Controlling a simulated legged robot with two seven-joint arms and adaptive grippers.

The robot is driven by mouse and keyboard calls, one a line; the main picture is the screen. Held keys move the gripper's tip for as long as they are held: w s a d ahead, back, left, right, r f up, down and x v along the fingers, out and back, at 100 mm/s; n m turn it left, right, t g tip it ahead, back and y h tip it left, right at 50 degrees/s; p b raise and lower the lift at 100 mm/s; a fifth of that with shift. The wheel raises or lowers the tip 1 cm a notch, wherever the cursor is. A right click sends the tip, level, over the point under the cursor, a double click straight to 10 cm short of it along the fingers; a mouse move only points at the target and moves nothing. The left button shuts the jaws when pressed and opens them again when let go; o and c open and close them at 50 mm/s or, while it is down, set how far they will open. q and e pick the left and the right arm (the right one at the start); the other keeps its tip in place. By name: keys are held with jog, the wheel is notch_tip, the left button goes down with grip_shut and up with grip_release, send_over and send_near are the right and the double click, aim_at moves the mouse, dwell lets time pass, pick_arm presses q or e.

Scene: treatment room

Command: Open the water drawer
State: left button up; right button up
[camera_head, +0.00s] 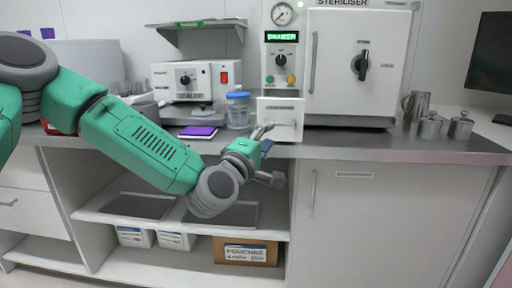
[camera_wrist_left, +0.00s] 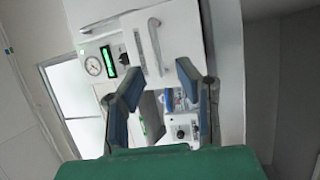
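The water drawer (camera_head: 284,122) is a white box front below the steriliser's control panel, standing out over the counter edge. Its front carries a small label and a handle, which my fingertip partly covers. My left gripper (camera_head: 273,155) is at the drawer's lower left, fingers spread and empty. In the left wrist view the drawer front (camera_wrist_left: 185,35) appears turned sideways with its curved handle. There my left gripper's two blue-padded fingers (camera_wrist_left: 157,78) are wide apart with nothing between them, and the handle lies just beyond the tips. My right gripper is not in view.
The steriliser (camera_head: 385,65) stands on the grey counter (camera_head: 380,146). A blue-lidded jar (camera_head: 238,110), a purple pad (camera_head: 198,132) and a white device (camera_head: 215,78) are left of the drawer. Metal canisters (camera_head: 430,125) are at right. Shelves with trays lie below my arm.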

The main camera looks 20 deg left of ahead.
pick_arm(q)
jog(key=s, duration=0.3)
jog(key=s+a+f, duration=0.1)
jog(key=s, duration=0.1)
jog(key=shift+s+a+f, duration=0.1)
jog(key=shift+s, duration=0.2)
